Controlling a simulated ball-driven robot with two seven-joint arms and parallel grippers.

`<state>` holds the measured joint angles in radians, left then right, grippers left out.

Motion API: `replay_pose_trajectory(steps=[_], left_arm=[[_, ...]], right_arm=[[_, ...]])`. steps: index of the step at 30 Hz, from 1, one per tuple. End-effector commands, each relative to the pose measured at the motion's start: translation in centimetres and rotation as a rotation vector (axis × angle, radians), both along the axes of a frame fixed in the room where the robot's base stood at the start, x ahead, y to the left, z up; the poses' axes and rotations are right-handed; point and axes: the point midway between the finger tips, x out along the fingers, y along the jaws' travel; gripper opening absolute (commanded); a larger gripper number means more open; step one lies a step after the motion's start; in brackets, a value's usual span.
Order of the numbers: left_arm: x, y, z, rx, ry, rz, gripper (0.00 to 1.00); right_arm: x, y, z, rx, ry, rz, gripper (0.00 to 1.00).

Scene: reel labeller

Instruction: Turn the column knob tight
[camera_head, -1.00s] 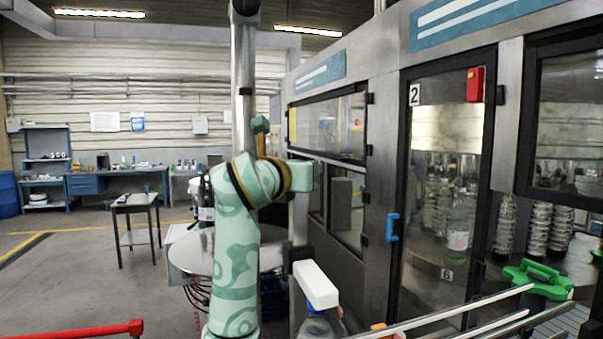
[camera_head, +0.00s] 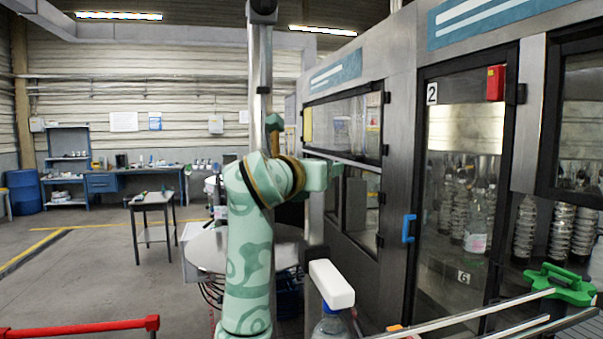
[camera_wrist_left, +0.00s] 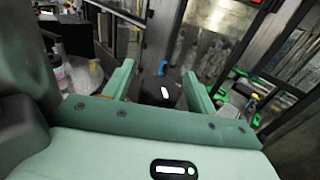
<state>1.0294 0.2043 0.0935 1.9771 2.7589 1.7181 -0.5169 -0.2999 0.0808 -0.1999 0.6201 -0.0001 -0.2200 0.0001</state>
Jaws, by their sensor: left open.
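A metal column (camera_head: 258,85) rises behind my left arm, with a dark piece at its top. A dark piece with a white mark (camera_wrist_left: 160,92), perhaps the column knob, shows in the left wrist view between the fingers of my left gripper (camera_wrist_left: 160,72). The fingers are open and stand apart on either side of it. I cannot tell how near it is or whether a finger touches it. In the head view my left arm hides much of the labeller, and I cannot make out the knob or the fingertips there.
A round grey plate (camera_head: 205,248) lies left of my arm. The machine cabinet (camera_head: 397,140) with a blue door handle (camera_head: 409,229) stands on the right. A white block (camera_head: 331,283) stands above a bottle (camera_head: 331,326) in front. A red rail (camera_head: 85,330) crosses the lower left.

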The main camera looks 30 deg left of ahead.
Motion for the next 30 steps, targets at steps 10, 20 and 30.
replay_pose_trajectory(steps=[10,20,30], left_arm=[[-8.4,-0.6,0.0,0.007,-0.006,0.005,0.57],[-14.7,-1.1,0.1,0.004,-0.004,0.004,0.57],[-15.5,-1.3,0.0,0.002,-0.001,0.001,0.57]], right_arm=[[-0.1,0.0,-1.0,0.000,0.002,0.000,0.58],[-0.1,0.1,-0.8,0.001,0.001,0.000,0.58],[-0.1,0.1,-0.8,0.001,0.001,0.000,0.58]])
